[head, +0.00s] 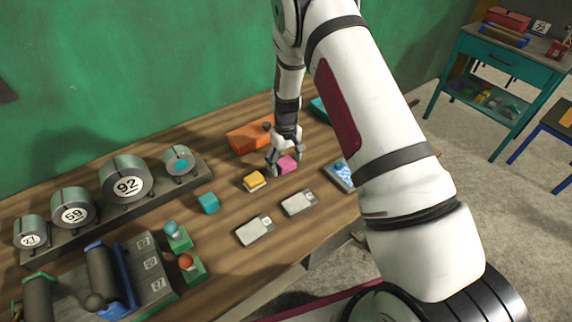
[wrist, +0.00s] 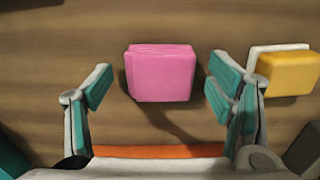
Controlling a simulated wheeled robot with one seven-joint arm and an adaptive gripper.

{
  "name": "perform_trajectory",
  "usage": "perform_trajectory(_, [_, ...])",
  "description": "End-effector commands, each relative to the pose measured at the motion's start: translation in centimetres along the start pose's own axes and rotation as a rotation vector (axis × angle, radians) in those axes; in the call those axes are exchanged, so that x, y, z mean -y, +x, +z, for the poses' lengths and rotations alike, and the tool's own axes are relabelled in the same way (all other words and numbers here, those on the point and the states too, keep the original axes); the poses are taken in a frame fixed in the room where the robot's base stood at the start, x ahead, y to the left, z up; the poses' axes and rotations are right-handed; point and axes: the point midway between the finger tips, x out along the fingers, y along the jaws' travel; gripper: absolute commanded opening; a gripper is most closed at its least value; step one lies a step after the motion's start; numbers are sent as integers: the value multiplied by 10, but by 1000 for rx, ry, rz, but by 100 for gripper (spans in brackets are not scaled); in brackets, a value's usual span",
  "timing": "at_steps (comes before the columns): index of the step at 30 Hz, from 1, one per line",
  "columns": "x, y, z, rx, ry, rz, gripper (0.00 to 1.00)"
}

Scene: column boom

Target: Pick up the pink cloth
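The pink cloth (head: 287,165) is a small folded block on the wooden table, below my gripper in the head view. In the wrist view the pink cloth (wrist: 160,73) lies ahead of and between the two fingers, with bare wood showing on both sides. My gripper (wrist: 157,88) is open and empty, its teal-padded fingers spread apart. In the head view my gripper (head: 286,158) points down at the cloth, and its fingers partly cover it. I cannot tell the exact height of the fingertips above the table.
A yellow block on a white base (head: 255,181) sits close to the left of the cloth in the head view. An orange box (head: 249,137) stands behind. A teal cube (head: 209,203), two grey devices (head: 299,203) and a blue-screened tablet (head: 340,174) lie around.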

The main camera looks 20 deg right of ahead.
Motion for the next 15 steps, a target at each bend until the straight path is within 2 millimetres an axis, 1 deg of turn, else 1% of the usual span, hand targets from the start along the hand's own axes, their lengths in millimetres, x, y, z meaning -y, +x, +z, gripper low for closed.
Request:
perform_trajectory(1, [0,0,0,0,0,0,64])
perform_trajectory(2, [0,0,0,0,0,0,57])
perform_trajectory(3, [0,0,0,1,0,0,48])
perform_trajectory(5, [0,0,0,1,0,0,34])
perform_trajectory(6, [0,0,0,1,0,0,25])
perform_trajectory(7, [0,0,0,1,0,0,24])
perform_trajectory(15, [0,0,0,1,0,0,24])
